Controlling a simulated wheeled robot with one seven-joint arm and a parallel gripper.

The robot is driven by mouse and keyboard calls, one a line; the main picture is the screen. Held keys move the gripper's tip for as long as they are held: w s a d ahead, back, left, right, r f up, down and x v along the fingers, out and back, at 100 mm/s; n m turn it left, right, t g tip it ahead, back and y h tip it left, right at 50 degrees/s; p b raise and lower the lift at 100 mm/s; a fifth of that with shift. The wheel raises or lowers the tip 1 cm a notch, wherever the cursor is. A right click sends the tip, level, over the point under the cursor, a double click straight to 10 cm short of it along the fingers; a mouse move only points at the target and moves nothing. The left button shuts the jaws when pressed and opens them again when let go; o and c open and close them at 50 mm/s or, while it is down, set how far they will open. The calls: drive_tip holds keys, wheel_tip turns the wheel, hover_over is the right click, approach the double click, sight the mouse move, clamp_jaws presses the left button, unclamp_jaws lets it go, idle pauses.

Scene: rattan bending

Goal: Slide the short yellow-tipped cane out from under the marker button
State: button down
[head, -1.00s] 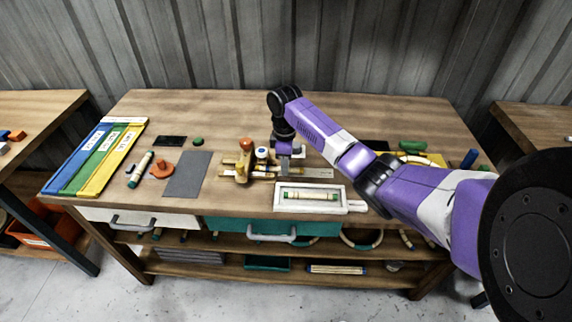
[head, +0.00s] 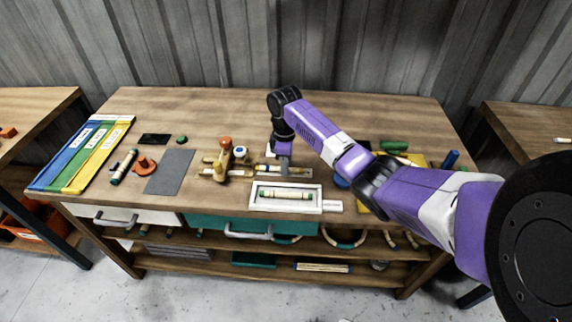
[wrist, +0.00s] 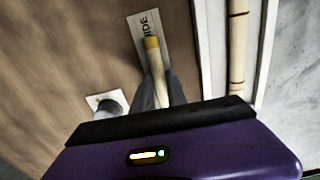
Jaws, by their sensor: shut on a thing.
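The short pale cane with a yellow tip (wrist: 151,44) is between my fingers in the wrist view, its tip pointing away from my gripper. In the head view the cane (head: 298,170) lies low along the table, passing beneath my gripper (head: 285,170), which is shut on it. The marker button appears to be the white round cap with a blue top (head: 241,152), on the wooden jig (head: 224,158) to the left. The cane's left end seems apart from the button, but my gripper partly hides this area.
A white label plate (wrist: 145,22) lies under the cane's tip. A white-rimmed tray (head: 258,205) with a green-ended cane stands close in front. A small white plate with a grey round piece (wrist: 108,106) sits beside my gripper. A grey mat (head: 170,172) lies left.

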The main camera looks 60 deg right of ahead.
drive_tip(key=c, duration=1.3)
unclamp_jaws()
drive_tip(key=shift+o, duration=0.2)
drive_tip(key=shift+r+b, duration=0.55)
drive_tip(key=shift+r, duration=3.35)
